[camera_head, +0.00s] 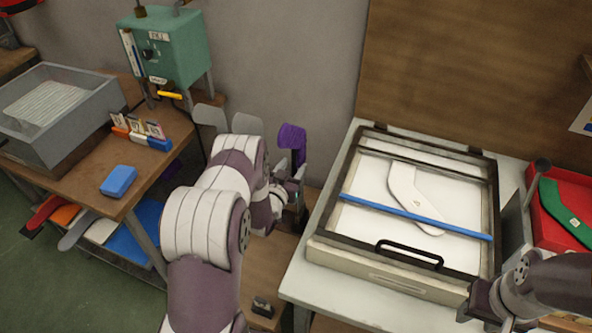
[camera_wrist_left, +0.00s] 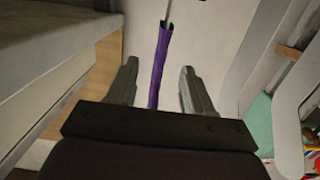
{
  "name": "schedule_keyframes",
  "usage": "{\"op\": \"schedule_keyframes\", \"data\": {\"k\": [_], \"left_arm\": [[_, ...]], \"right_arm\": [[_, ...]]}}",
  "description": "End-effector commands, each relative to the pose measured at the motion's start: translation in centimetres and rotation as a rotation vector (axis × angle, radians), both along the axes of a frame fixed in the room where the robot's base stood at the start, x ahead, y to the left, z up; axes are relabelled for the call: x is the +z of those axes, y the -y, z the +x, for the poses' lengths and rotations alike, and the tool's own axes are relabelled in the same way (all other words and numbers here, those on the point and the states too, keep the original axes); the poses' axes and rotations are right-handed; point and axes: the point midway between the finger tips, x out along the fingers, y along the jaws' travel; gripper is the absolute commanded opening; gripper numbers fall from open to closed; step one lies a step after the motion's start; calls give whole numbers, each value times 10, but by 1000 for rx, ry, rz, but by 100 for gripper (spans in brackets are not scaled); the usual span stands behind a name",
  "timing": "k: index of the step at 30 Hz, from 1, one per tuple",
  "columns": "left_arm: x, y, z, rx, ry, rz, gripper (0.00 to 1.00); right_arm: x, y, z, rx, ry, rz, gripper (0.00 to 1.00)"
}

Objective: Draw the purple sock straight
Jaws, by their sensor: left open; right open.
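The purple sock (camera_head: 292,137) is upright behind my left arm in the head view, and its lower part is hidden by my left gripper (camera_head: 296,184). In the left wrist view the sock (camera_wrist_left: 161,58) shows as a narrow purple strip between the two spread fingers, with a thin grey edge protruding at its top. The left gripper is open, with a gap on both sides of the sock. My right gripper (camera_head: 486,308) is open at the lower right, far from the sock.
Two pale flat boards (camera_head: 246,123) stand left of the sock. A framed press (camera_head: 320,247) with a blue bar and a black handle lies on the white table to the right. A red tray (camera_head: 549,222) is at far right. A side table (camera_head: 165,157) with a blue block stands left.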

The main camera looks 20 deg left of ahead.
Motion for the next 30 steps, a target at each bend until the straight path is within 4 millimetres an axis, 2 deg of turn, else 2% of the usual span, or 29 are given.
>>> {"op": "schedule_keyframes", "data": {"k": [1, 15, 21, 29, 30], "left_arm": [[-5, 0, 6, 0, 1, 1, 51], [-11, -3, 65, -1, -1, 0, 51], [-10, -4, 76, 0, -2, -1, 51], [-9, -4, 77, 0, -2, -1, 51], [-9, -4, 77, 0, -2, -1, 48]], "right_arm": [[-7, 0, 0, 0, 0, 0, 43], [-39, 0, 0, 0, 0, 0, 43], [-43, 0, 0, 0, 0, 0, 43], [-43, 0, 0, 0, 0, 0, 43], [-43, 0, 0, 0, 0, 0, 43]]}}
